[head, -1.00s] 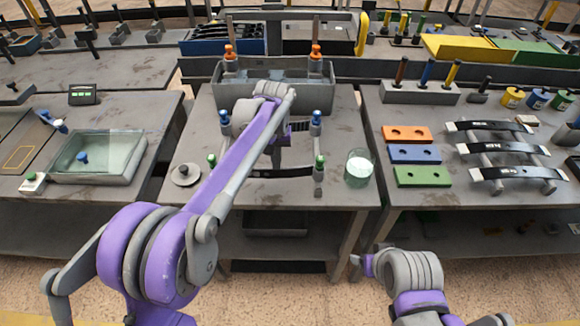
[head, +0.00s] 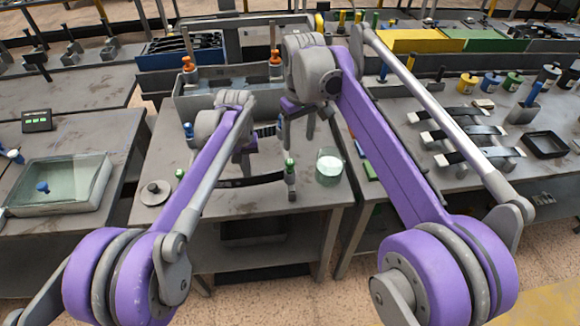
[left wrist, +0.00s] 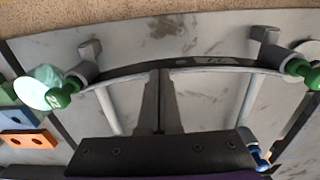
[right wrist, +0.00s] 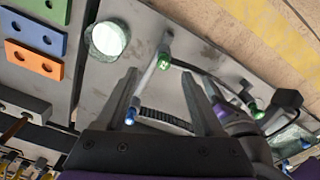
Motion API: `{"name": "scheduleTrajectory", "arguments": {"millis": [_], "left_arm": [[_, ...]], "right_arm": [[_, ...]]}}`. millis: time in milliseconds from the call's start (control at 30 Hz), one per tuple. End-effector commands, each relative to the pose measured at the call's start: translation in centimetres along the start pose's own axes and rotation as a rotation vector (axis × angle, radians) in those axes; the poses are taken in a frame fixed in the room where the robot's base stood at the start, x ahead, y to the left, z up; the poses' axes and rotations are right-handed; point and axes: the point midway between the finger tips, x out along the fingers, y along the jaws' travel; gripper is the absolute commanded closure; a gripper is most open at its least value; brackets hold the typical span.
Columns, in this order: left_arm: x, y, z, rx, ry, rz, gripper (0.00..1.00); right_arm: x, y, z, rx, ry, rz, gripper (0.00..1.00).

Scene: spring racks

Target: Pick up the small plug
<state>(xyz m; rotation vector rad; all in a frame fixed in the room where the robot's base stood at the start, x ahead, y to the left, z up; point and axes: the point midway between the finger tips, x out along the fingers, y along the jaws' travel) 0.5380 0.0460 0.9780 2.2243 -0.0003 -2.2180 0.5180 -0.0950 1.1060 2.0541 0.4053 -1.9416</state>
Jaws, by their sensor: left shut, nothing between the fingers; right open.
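Several small capped pieces could be the plug; I cannot tell which is meant. Green plugs (left wrist: 63,92) (right wrist: 163,60) sit at the front posts of the rack, and one shows in the head view (head: 290,165). A blue plug (right wrist: 130,117) is at a rear post. Another small blue-topped piece (head: 43,187) is in the glass tray at left. My left gripper (left wrist: 160,74) is shut and empty over the black leaf spring (left wrist: 205,62); I cannot tell whether they touch. My right gripper (right wrist: 162,82) is open above the rack's right side, with nothing held.
A beaker of pale liquid (head: 329,167) stands right of the rack. A grey bin (head: 205,95) with orange-capped posts is behind. The glass tray (head: 85,190) is on the left table. A round disc (head: 155,191) lies left. Leaf springs (head: 465,133) rest on the right table.

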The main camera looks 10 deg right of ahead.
Motion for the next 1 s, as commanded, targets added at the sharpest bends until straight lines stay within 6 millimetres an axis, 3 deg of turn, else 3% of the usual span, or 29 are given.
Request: {"name": "scheduleTrajectory", "arguments": {"millis": [100,267,600,867,1000], "left_arm": [[0.6,0.1,0.3,0.001,-0.009,0.001,1.00],[0.6,0.1,0.3,0.001,-0.009,0.001,1.00],[0.6,0.1,0.3,0.001,-0.009,0.001,1.00],[0.6,0.1,0.3,0.001,-0.009,0.001,1.00],[0.6,0.1,0.3,0.001,-0.009,0.001,1.00]], "right_arm": [[0.5,-0.3,-1.6,-0.031,-0.031,-0.009,0.31],[0.9,-0.5,-2.5,-0.048,-0.051,-0.014,0.31],[6.2,-0.6,-2.3,-0.051,-0.054,-0.015,0.31],[8.3,-0.7,-2.2,-0.051,-0.053,-0.015,0.31],[10.4,-1.0,-2.2,-0.051,-0.053,-0.015,0.31]]}}
